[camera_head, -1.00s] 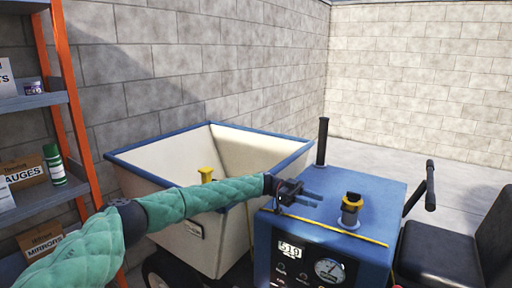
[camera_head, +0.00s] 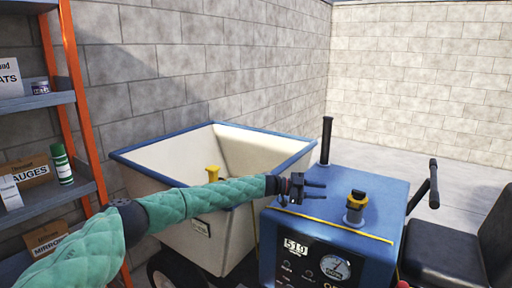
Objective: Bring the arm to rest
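My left arm, in a green quilted sleeve, reaches in from the lower left of the head view. Its dark gripper (camera_head: 315,191) is over the near left part of the blue machine's top (camera_head: 335,183). Its two fingers are apart with nothing between them, and they point right. Whether the fingers touch the top I cannot tell. A filler neck with a yellow and black cap (camera_head: 356,201) stands upright on the top, to the right of the fingertips and apart from them. My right gripper is out of view.
A cream bin with a blue rim (camera_head: 130,163) stands behind my forearm, with a yellow thing (camera_head: 213,173) inside. A shelf (camera_head: 45,101) with boxes is at left, a black seat (camera_head: 440,250) at right.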

